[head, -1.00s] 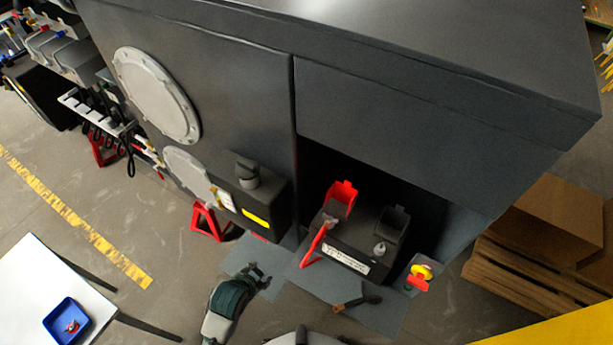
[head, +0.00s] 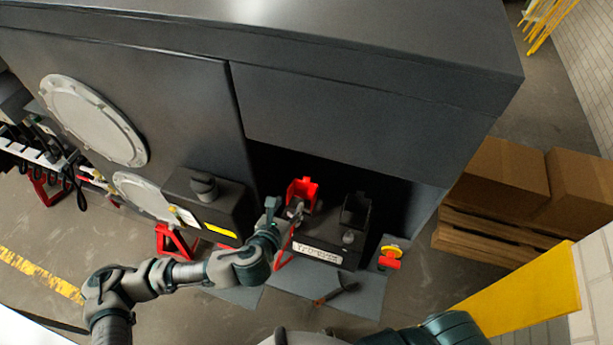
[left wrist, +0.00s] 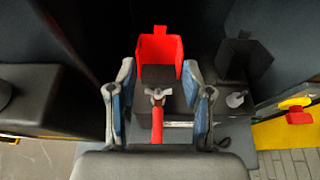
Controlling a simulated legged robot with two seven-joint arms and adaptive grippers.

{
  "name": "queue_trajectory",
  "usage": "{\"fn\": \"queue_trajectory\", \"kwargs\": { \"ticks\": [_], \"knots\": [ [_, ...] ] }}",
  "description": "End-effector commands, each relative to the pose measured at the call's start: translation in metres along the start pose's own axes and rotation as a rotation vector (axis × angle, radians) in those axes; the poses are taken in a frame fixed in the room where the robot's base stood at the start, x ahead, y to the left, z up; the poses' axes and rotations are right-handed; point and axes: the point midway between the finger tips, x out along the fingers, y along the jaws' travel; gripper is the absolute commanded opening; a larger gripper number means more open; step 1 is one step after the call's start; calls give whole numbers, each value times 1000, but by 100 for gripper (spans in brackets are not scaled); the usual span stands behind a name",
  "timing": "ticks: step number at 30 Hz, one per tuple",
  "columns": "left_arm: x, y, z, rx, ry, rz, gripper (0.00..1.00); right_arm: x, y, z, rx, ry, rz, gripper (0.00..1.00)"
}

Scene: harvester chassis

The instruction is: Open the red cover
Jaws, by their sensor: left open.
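The red cover (head: 303,190) stands raised at the back of a dark box in the chassis recess; it also shows in the left wrist view (left wrist: 157,48), with its hollow side toward the camera. In front of it is a metal switch (left wrist: 157,94) with a red handle or strip (left wrist: 157,124) below. My left gripper (head: 275,218) is in front of the box's left part. In the left wrist view its open fingers (left wrist: 160,82) lie left and right of the switch, with nothing visibly held. My right gripper is out of view.
A black cover (head: 355,209) stands to the right on the same box (head: 330,244). A yellow and red knob (head: 390,256) is further right. A dark box with a round knob (head: 203,186) juts out at left. Cardboard boxes (head: 500,175) stand at right.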

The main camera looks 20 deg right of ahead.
Motion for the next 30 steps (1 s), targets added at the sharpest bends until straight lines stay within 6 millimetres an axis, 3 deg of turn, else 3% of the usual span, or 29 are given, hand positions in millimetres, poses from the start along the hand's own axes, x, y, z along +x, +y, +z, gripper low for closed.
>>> {"fn": "queue_trajectory", "kwargs": {
  "ticks": [5,18,24,30],
  "knots": [
    [30,0,0,-3,2,2,50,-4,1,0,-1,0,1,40],
    [132,-1,0,-6,1,2,50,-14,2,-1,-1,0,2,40],
    [159,-1,0,-7,1,1,50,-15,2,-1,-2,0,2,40],
    [167,0,0,-7,0,0,50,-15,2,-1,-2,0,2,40]
  ]
}}
